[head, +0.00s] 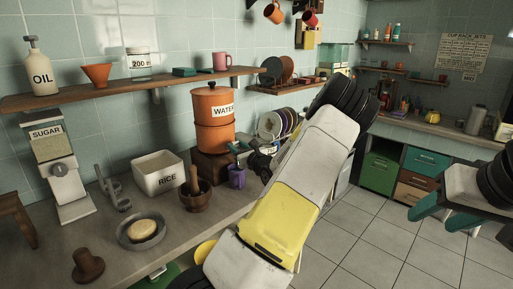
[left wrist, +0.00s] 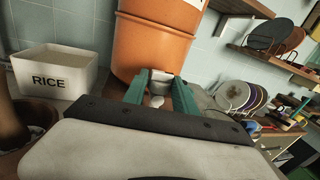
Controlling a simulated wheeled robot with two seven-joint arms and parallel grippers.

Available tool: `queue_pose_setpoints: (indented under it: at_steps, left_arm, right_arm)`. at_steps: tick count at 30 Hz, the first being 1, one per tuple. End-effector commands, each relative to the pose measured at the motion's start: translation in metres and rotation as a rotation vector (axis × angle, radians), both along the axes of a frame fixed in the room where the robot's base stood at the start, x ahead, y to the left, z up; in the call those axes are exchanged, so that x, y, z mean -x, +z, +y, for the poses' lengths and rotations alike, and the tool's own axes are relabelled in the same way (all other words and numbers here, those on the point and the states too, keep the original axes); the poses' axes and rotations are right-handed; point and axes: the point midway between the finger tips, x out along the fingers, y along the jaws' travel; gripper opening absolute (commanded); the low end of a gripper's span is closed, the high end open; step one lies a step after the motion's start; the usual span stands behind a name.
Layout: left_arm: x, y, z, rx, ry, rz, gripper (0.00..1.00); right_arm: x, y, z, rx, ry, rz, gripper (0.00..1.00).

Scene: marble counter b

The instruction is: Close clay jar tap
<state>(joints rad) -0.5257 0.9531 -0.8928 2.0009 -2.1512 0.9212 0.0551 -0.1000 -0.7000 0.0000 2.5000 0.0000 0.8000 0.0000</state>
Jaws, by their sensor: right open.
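The orange clay jar (head: 212,106), labelled WATER, stands on a dark block against the wall. In the left wrist view its lower body (left wrist: 155,45) fills the top middle. The pale metal tap (left wrist: 160,76) sticks out low on the jar, between the green fingers of my left gripper (left wrist: 161,84). These fingers are apart, with a gap around the tap's lower part; whether they touch it is unclear. In the head view my left gripper (head: 242,148) is beside the jar's base and the tap is hard to make out. My right gripper (head: 443,216) is open and empty at the right edge.
A purple mug (head: 236,178) stands below the tap area. The RICE box (head: 158,174), a mortar (head: 196,197) and a grey bowl (head: 142,230) stand left on the counter. A plate rack (head: 270,126) is behind my left arm. A wall shelf (head: 120,90) runs above.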

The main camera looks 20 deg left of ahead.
Motion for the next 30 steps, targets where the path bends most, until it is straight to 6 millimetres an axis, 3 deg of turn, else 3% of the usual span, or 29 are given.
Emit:
queue_pose_setpoints:
  at_steps: [3,13,24,30]
  left_arm:
    - [0.001,0.001,0.001,-0.002,0.002,-0.001,0.52]
    - [0.001,0.000,-0.003,0.000,0.000,0.001,0.52]
    - [0.033,0.000,-0.049,0.002,0.000,0.001,0.52]
    - [0.044,0.000,-0.062,0.000,0.002,0.001,0.52]
  right_arm:
    - [0.000,0.000,0.000,0.000,0.000,0.000,0.52]
    - [0.000,0.000,0.000,0.000,0.000,0.000,0.52]
    - [0.000,0.000,0.000,0.000,0.000,0.000,0.52]
    - [0.000,0.000,0.000,0.000,0.000,0.000,0.52]
